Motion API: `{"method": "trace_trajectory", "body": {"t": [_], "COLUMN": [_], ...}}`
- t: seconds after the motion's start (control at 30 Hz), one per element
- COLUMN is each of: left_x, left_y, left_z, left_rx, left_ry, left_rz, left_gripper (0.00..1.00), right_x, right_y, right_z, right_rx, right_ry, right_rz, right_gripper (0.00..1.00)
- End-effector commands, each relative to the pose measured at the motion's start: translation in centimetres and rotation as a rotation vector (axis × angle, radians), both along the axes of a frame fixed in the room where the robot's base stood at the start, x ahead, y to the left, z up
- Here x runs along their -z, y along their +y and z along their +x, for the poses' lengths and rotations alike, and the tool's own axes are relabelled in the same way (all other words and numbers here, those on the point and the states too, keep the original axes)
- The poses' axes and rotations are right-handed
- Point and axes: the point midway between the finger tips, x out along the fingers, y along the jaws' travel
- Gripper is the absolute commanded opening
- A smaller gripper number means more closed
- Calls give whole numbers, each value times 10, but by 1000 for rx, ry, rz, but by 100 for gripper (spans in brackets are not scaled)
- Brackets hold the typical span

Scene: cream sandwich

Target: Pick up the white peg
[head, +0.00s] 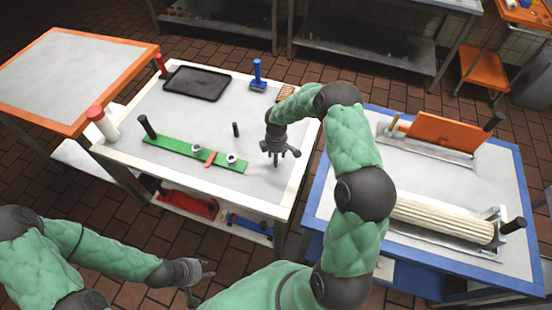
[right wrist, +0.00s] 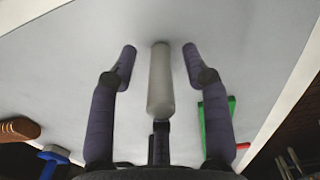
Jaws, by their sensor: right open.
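The white peg (right wrist: 160,80) shows in the right wrist view as a pale, smooth cylinder between two dark fingers of my right gripper (right wrist: 160,52). Gaps show on both sides, so these fingers are apart from it. In the head view my right gripper (head: 281,153) is open over the right part of the middle table; I cannot make out the peg there. My left gripper (head: 203,283) is open and empty, low in front of the middle table, with its fingers spread.
The middle table (head: 180,172) holds a green board (head: 180,149) with small parts, a black peg (head: 236,129), a dark tray (head: 197,83), a blue item (head: 257,77) and a red-topped white cylinder (head: 103,124). The blue-edged table (head: 440,190) stands right.

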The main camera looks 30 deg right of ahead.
Motion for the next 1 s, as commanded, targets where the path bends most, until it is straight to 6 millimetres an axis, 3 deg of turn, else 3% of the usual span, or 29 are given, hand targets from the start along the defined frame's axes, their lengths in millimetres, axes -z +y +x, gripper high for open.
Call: {"method": "trace_trajectory", "body": {"t": [0.2,0.37,0.77,1.0], "left_x": [0,0,0,-3], "left_y": [0,0,0,0], "left_z": [0,0,0,0], "left_rx": [0,0,0,0], "left_ry": [0,0,0,0], "left_rz": [0,0,0,0], "left_gripper": [40,40,40,40], "right_x": [0,0,0,-13], "right_y": [0,0,0,0], "right_z": [1,1,1,1], "right_rx": [1,1,1,2], "right_ry": [-2,-1,-2,-3], "right_rz": [-1,-1,0,-1], "right_gripper": [45,0,0,0]}}
